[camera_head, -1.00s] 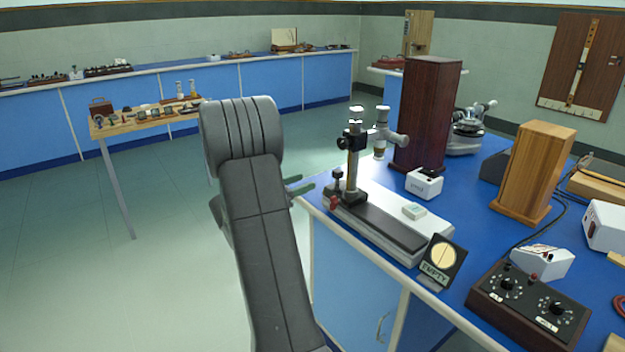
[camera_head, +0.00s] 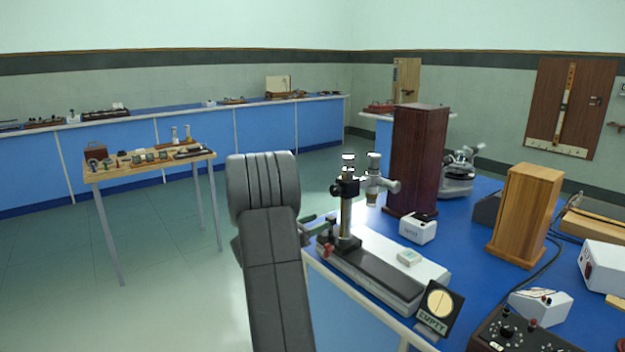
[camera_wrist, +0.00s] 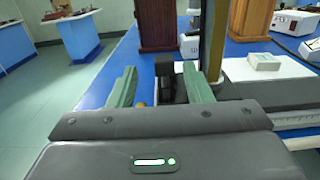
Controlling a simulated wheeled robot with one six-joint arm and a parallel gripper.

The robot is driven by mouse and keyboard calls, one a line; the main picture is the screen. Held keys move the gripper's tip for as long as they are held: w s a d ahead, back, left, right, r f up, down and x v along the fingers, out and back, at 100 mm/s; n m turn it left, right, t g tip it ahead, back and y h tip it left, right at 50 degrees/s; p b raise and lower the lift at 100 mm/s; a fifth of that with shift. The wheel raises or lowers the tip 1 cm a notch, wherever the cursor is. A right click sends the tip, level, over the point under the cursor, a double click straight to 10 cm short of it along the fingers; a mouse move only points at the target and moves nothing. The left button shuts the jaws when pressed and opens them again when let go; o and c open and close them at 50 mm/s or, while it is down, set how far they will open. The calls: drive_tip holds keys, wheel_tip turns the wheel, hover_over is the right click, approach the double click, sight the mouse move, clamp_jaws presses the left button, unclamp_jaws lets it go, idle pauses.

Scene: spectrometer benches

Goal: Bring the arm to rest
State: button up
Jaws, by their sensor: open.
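My gripper shows in the wrist view (camera_wrist: 160,88) with two green fingers spread apart and nothing held between them. In the head view my gripper (camera_head: 318,224) is partly hidden behind my grey arm, at the left edge of the blue bench (camera_head: 468,240). The brass-column instrument (camera_head: 346,208) stands upright on its dark base just right of the fingers. In the wrist view its column (camera_wrist: 218,40) rises close behind the right finger. Whether the fingers touch the instrument I cannot tell.
An EMPTY sign (camera_head: 438,308) stands at the bench's front edge. A dark wooden box (camera_head: 416,160), a lighter wooden box (camera_head: 524,215) and a small white box (camera_head: 417,229) stand further back. A small wooden table (camera_head: 150,168) is at left. Floor between is clear.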

sight(333, 218)
drive_tip(key=x, duration=0.6)
drive_tip(key=shift+s, duration=0.1)
drive_tip(key=shift+s+d+f, duration=0.1)
drive_tip(key=shift+s+d, duration=0.05)
drive_tip(key=shift+d, duration=0.05)
drive_tip(key=shift+s+d, duration=0.15)
drive_tip(key=shift+s, duration=0.2)
